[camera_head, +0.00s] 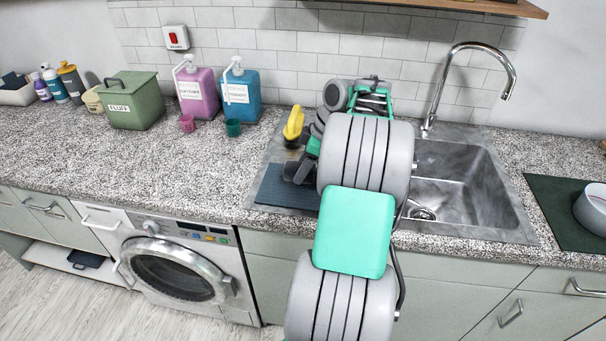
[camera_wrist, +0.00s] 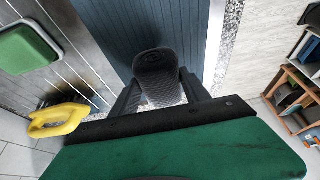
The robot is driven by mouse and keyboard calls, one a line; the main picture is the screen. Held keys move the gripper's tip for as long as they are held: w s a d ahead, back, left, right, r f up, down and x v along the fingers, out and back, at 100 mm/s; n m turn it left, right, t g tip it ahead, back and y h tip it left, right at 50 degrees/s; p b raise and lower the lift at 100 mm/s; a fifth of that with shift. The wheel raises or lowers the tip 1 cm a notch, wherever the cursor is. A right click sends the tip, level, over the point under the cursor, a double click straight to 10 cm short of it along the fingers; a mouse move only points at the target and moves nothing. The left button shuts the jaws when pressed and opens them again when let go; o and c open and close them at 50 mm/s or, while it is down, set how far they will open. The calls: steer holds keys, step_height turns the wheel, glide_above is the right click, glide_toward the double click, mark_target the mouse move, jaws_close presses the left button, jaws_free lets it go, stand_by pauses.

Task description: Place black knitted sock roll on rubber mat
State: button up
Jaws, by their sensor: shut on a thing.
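The black knitted sock roll (camera_wrist: 160,78) is dark grey-black with a knitted texture, and it sits between the two fingers of my gripper (camera_wrist: 158,92) in the wrist view. My gripper is shut on it. The blue ribbed rubber mat (camera_wrist: 188,30) lies beneath and beyond the roll. In the head view the mat (camera_head: 278,192) lies on the drainboard left of the sink basin, partly hidden by my arm. My gripper (camera_head: 298,172) is over the mat there. I cannot tell whether the roll touches the mat.
A yellow-handled item (camera_head: 293,123) stands behind the mat near the wall. A green block (camera_wrist: 27,46) lies on the metal drainboard. The sink basin (camera_head: 462,190) and faucet (camera_head: 470,48) are to the right. Pink (camera_head: 198,94) and blue (camera_head: 241,95) bottles stand back left; the left counter front is clear.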

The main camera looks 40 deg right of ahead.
steer(key=shift+f, duration=1.15)
steer(key=shift+s+f, duration=0.1)
steer(key=o, duration=1.4)
